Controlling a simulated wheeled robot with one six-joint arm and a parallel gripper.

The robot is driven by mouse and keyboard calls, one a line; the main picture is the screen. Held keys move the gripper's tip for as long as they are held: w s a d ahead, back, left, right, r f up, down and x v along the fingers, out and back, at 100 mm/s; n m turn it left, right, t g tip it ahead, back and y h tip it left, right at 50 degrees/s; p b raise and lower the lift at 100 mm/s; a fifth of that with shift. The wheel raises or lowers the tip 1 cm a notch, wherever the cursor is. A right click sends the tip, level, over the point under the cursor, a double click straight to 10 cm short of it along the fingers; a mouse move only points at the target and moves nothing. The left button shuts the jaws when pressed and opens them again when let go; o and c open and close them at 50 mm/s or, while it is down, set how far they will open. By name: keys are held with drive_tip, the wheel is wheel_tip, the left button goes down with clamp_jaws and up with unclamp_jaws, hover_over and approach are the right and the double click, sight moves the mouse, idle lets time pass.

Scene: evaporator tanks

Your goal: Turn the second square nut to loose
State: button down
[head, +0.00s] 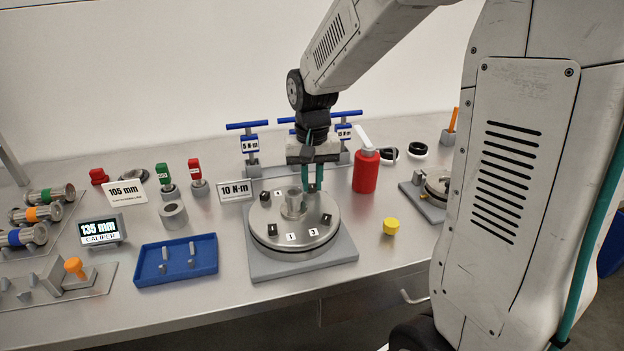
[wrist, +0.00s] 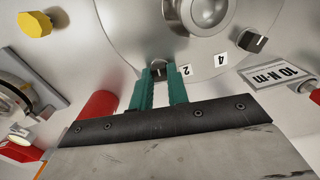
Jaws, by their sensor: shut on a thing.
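The round metal flange (head: 293,248) lies on a grey square base, with a short upright pipe (head: 293,203) at its middle. Small dark square nuts sit around its rim beside number labels. My gripper (head: 312,187) points down at the flange's far side. In the wrist view its green fingers (wrist: 159,80) are shut on the second square nut (wrist: 159,67), next to the label 2 (wrist: 186,70). In the head view the fingers hide this nut. Another nut (wrist: 256,43) sits beside the label 4 (wrist: 220,60).
Blue-handled torque wrenches (head: 249,143) stand behind the flange, near a 10 N·m sign (head: 235,190). A red bottle (head: 366,172) stands close to the right of my gripper. A yellow cap (head: 391,226) and a blue tray (head: 176,262) lie on either side.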

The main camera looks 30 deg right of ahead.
sight(312, 185)
drive_tip(key=shift+n, duration=0.4)
drive_tip(key=c, duration=1.4)
unclamp_jaws()
drive_tip(key=shift+o, duration=0.2)
wheel_tip(312, 185, up, 8)
drive_tip(key=shift+f, duration=0.1)
